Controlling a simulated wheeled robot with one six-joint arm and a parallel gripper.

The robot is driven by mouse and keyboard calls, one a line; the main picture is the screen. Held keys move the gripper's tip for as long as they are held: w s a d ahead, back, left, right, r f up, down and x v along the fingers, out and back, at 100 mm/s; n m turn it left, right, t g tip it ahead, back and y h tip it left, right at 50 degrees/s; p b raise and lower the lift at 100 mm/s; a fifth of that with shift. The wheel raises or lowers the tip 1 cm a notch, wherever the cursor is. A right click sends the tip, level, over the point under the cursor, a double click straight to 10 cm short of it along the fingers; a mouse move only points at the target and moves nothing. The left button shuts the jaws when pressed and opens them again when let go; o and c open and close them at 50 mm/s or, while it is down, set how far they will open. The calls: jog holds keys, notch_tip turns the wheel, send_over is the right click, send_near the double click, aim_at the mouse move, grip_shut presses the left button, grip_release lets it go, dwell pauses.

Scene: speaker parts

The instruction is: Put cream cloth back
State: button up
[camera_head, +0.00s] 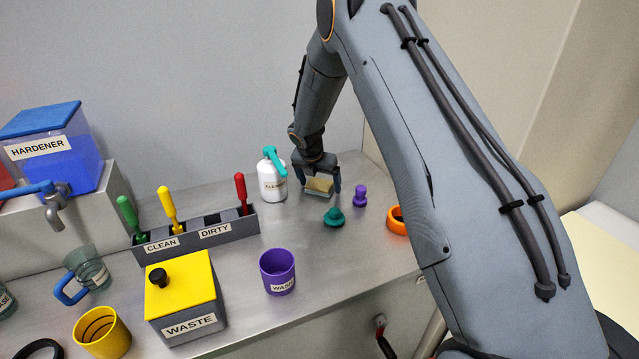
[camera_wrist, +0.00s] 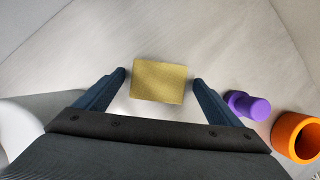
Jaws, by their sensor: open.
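The cream cloth (camera_head: 319,186) looks like a small folded yellowish block on the metal counter, near the back right. In the wrist view the cloth (camera_wrist: 160,81) lies between the two fingertips, with a small gap on each side. My gripper (camera_head: 321,184) is over it, pointing down, with its fingers spread. In the wrist view my gripper (camera_wrist: 160,80) is open and holds nothing. I cannot tell the exact height of the fingertips above the counter.
A white bottle with a teal top (camera_head: 272,180) stands close left of my gripper. A purple peg (camera_head: 360,196), a teal knob (camera_head: 334,217) and an orange ring (camera_head: 397,221) are nearby. A purple cup (camera_head: 278,272), a tool rack (camera_head: 197,236) and a yellow-lidded waste box (camera_head: 184,300) stand farther left.

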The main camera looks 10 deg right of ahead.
jog(key=shift+r, duration=0.55)
jog(key=b+v, duration=0.2)
jog(key=v, duration=0.9)
jog(key=s+d+m+g+y, duration=0.1)
jog(key=s+m, duration=1.3)
jog(key=s, duration=0.4)
jog(key=s+d+r+m+g+y, duration=0.1)
jog(key=s+m, duration=1.4)
jog(key=s, duration=0.2)
jog(key=shift+s+d+r+y, duration=0.3)
jog(key=shift+s+d, duration=0.1)
